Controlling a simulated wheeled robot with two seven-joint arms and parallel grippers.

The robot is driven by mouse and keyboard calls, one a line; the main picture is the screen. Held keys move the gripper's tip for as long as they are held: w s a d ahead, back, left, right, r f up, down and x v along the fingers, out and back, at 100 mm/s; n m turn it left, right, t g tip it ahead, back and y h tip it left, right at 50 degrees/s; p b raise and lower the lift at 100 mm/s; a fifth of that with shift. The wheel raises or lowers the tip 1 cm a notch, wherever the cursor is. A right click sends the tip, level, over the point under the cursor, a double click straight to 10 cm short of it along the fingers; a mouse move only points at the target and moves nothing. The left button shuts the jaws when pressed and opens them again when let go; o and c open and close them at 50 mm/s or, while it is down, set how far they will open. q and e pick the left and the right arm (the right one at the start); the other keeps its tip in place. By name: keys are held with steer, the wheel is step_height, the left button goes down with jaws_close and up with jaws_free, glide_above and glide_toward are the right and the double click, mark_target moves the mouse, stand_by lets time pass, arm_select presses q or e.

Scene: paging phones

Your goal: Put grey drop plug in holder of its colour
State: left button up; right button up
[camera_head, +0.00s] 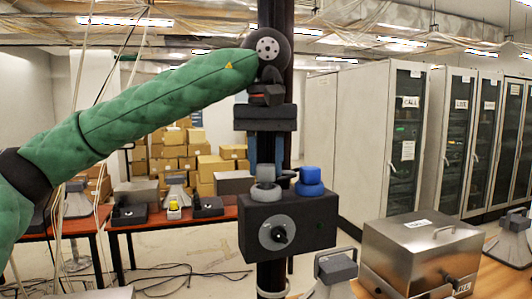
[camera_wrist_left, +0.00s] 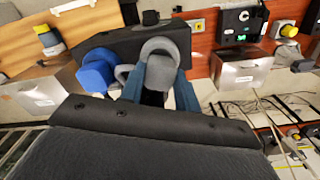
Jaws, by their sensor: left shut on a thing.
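My left gripper (camera_head: 265,165) comes down from above with its blue fingers shut on the grey drop plug (camera_head: 265,173). In the left wrist view the grey plug (camera_wrist_left: 164,50) shows between the fingers. The plug is right over or at the grey holder (camera_head: 266,193) on top of a dark box (camera_head: 290,226); I cannot tell whether it touches. A blue drop plug (camera_head: 310,175) sits in the blue holder (camera_head: 309,189), just right of the grey one. My right gripper is not in view.
A dark pole (camera_head: 272,277) stands behind the box. A metal case (camera_head: 420,247) and a grey phone-like unit (camera_head: 335,268) stand at the lower right. A red-brown table (camera_head: 150,224) with several devices is behind at the left. Server cabinets (camera_head: 405,130) line the right.

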arm_select(q)
steer(key=shift+f, duration=0.15)
steer(key=shift+s, duration=0.15)
steer(key=shift+f+b, duration=0.35)
steer(key=shift+f, duration=0.05)
steer(key=o, duration=1)
steer(key=shift+r, duration=0.1)
